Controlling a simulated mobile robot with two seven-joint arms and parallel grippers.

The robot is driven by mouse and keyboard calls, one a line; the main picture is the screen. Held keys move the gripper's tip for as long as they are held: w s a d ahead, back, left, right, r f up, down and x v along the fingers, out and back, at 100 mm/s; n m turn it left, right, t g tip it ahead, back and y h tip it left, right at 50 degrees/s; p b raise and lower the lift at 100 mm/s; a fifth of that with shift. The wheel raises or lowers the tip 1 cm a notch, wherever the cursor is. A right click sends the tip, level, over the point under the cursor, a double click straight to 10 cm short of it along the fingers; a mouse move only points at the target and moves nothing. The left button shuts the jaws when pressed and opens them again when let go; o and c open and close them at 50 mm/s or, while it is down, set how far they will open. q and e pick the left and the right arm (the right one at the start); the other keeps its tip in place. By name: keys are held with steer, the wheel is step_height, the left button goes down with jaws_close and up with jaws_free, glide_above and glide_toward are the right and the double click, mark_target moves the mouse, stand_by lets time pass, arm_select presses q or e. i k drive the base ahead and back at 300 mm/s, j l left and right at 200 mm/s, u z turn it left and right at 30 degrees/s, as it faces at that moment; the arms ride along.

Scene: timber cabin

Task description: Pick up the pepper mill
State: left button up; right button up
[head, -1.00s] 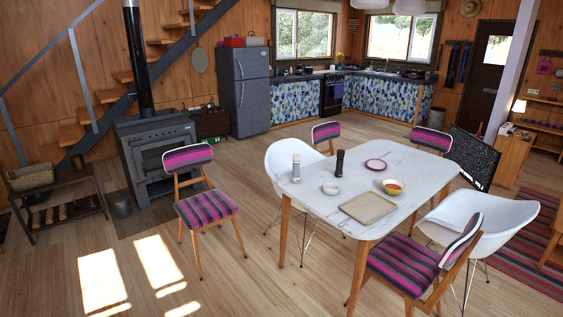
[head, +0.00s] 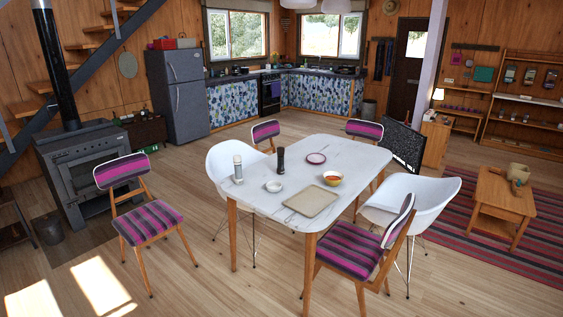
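A dark, slender pepper mill (head: 281,160) stands upright on the white dining table (head: 345,152), left of the table's middle. A lighter grey-white shaker or mill (head: 238,169) stands to its left, near the table's left edge. A small white bowl (head: 274,186) is in front of the dark mill. Neither of my grippers shows in the head view, and the table is some way ahead of me.
Also on the table are a pink-rimmed plate (head: 316,158), an orange-filled bowl (head: 332,178) and a beige tray (head: 312,201). Striped chairs (head: 151,222) and white shell chairs (head: 412,200) surround it. A stove (head: 88,165) stands left. Floor in front is open.

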mark_target(280, 170)
steer(key=i+j, duration=0.45)
steer(key=i+j+z, duration=0.1)
steer(key=i+j, duration=0.35)
steer(key=j, duration=0.15)
steer(key=i+j, duration=0.45)
steer(key=i+j+z, duration=0.1)
steer(key=i+j, duration=0.35)
steer(key=j, duration=0.2)
steer(key=i+j, duration=0.4)
steer(key=j, duration=0.2)
